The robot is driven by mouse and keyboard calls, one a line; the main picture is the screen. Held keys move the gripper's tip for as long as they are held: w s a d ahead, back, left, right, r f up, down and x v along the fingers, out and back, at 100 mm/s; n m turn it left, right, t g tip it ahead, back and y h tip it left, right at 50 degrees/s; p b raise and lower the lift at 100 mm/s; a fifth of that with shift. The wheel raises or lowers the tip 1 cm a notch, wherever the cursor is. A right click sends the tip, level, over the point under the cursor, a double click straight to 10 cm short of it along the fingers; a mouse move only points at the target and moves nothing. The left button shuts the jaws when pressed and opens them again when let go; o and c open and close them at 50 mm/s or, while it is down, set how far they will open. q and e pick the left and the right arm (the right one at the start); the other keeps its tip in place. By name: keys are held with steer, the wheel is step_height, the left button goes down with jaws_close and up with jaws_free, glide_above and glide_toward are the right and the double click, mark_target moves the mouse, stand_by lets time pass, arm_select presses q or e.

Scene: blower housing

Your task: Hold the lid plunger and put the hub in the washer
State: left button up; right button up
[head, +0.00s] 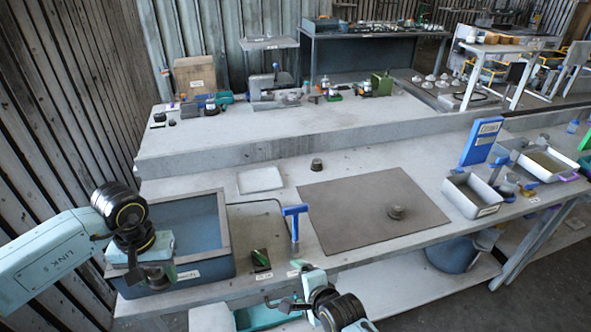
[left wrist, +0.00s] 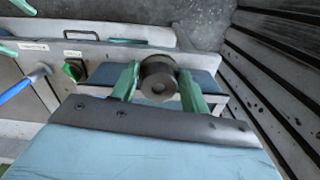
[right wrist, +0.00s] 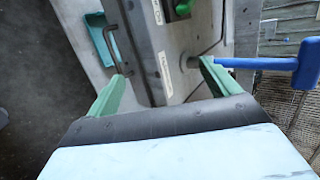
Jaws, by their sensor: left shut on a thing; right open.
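My left gripper (head: 157,268) is shut on the hub, a dark round cylinder (left wrist: 158,78). In the head view it is at the near left corner of the washer, an open grey tub with a blue inside (head: 185,216). Its exact height over the rim is unclear. The lid plunger, a blue T-handle (head: 295,212), stands upright right of the tub. My right gripper (head: 288,288) is open and empty at the bench's front edge. In the right wrist view the plunger (right wrist: 250,63) lies just beyond the right finger, not between the fingers.
A green button (head: 262,257) sits on the front panel. A dark mat (head: 350,205) bears another round part (head: 396,212); a similar one (head: 317,165) stands behind it. Metal bins (head: 472,195) stand at the right.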

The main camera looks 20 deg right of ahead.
steer(key=w+a+r+m+t, duration=0.1)
steer(key=w+r+m, duration=0.15)
steer(key=r, duration=0.45)
steer(key=w+a+r+m+t, duration=0.1)
steer(key=w+r+m, duration=0.15)
steer(key=r, duration=0.35)
steer(key=w+a+r+n+g+y, duration=0.2)
steer(key=w+a+r+n, duration=0.3)
steer(key=w+n, duration=0.25)
step_height(320, 180, up, 6)
steer(key=r+n+g+h, duration=0.1)
steer(key=n+g+h, duration=0.3)
steer(key=n+g, duration=0.85)
glide_above(295, 206)
steer(key=n+t, duration=0.2)
step_height(295, 206, down, 12)
steer(key=shift+r, duration=0.25)
